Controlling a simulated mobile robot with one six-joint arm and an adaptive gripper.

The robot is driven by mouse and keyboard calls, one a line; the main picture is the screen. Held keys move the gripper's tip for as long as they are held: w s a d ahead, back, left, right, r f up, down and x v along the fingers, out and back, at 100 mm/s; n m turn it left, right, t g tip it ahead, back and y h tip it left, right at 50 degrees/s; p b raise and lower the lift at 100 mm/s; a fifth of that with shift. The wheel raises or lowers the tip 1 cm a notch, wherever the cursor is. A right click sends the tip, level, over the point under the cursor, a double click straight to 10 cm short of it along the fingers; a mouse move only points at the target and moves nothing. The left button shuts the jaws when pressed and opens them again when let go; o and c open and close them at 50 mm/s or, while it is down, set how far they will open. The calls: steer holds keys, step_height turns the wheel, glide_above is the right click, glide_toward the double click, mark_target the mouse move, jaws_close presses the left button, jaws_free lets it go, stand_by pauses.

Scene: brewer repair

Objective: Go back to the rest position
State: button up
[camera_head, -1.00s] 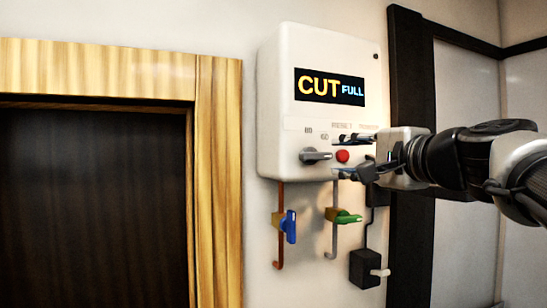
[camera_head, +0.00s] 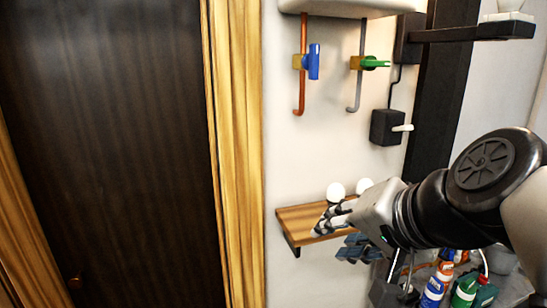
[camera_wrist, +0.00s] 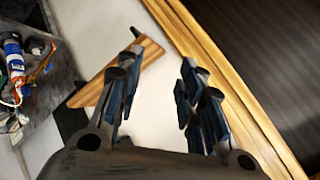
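My gripper (camera_head: 338,234) is in front of the small wooden shelf (camera_head: 290,222) in the head view and points left. In the wrist view my gripper (camera_wrist: 160,84) has its two dark fingers spread apart, with only wall and shelf behind the gap. It is open and empty. The white brewer box (camera_head: 350,6) shows only its lower edge at the top. Under it hang a copper pipe with an upright blue handle (camera_head: 314,62) and a grey pipe with a sideways green handle (camera_head: 375,63). The box's display and knobs are out of view.
White round objects (camera_head: 335,191) sit by the shelf, partly behind my gripper. A black box with a white lever (camera_head: 402,128) is on the wall. Several bottles (camera_head: 437,285) stand at the lower right. A dark door (camera_head: 110,140) with a wooden frame (camera_head: 236,150) is at left.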

steer(key=s+d+f+n+g+h+b, duration=0.1)
steer(key=s+f+n+b, duration=0.1)
steer(key=s+f, duration=0.3)
steer(key=s+d+f+n+g+h+b, duration=0.1)
steer(key=s+f+b, duration=0.3)
steer(key=f, duration=1)
steer(key=s+d+f+n+g+h+b, duration=0.1)
steer(key=s+f+n+g+b, duration=0.1)
steer(key=s+f, duration=0.4)
step_height(320, 180, down, 4)
steer(key=shift+s+d+f+n+h+b, duration=0.2)
steer(key=shift+s+d+n+h+b, duration=0.15)
steer(key=shift+n+b, duration=0.5)
